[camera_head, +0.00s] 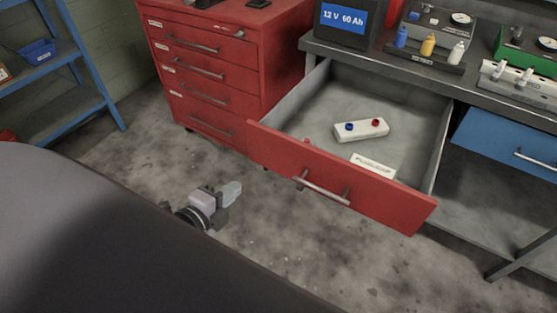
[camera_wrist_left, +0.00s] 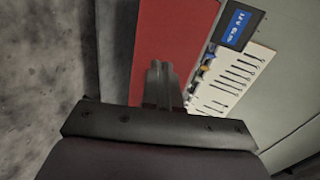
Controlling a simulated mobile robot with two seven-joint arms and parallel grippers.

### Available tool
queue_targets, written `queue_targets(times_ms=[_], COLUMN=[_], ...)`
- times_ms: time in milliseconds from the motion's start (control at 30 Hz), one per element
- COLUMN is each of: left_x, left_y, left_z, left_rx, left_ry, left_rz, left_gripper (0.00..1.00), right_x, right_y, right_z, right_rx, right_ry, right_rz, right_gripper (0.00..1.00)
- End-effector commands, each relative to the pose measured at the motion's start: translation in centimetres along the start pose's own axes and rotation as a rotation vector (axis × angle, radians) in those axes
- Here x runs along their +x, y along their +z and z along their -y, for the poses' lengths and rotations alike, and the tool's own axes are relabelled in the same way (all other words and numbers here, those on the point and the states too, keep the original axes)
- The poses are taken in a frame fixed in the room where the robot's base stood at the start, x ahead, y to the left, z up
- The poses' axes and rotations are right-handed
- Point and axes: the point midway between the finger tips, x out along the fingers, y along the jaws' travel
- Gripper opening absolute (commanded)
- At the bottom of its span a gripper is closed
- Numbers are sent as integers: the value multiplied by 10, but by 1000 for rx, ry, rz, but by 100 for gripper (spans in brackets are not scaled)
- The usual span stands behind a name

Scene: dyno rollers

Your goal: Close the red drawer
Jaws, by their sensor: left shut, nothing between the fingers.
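The red drawer (camera_head: 360,188) is pulled far out from under the grey workbench in the head view. Its red front has a silver bar handle (camera_head: 321,188). Inside lie a white block with a blue and a red knob (camera_head: 361,130) and a white label or card (camera_head: 373,165). My left gripper (camera_head: 231,192) is shut and empty, apart from the drawer, to the left of its front over the floor. In the left wrist view the shut fingers (camera_wrist_left: 161,75) show in front of a red surface (camera_wrist_left: 172,35), which I cannot identify for sure. My right gripper is not in view.
A red tool cabinet (camera_head: 212,75) stands left of the open drawer. A blue drawer (camera_head: 510,143) is at the right under the bench. The bench top holds a 12 V battery (camera_head: 342,22) and small bottles (camera_head: 428,45). A blue shelf (camera_head: 60,75) stands at left. The floor before the drawer is clear.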

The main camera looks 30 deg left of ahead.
Motion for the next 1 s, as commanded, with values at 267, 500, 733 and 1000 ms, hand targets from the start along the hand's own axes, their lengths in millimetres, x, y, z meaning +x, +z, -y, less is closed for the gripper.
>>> queue_targets(times_ms=[267,500,733,1000], left_x=[9,41,76,114], left_y=[2,2,2,1], left_z=[5,6,6,10], left_rx=[44,41,40,40], left_ry=[-13,-14,-13,-12], left_rz=[0,0,1,0], left_gripper=[0,0,0,0], right_x=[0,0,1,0], right_y=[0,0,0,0], right_z=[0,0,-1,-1], right_rx=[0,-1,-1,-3], right_ry=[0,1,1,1], right_rz=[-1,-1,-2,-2], right_gripper=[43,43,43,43])
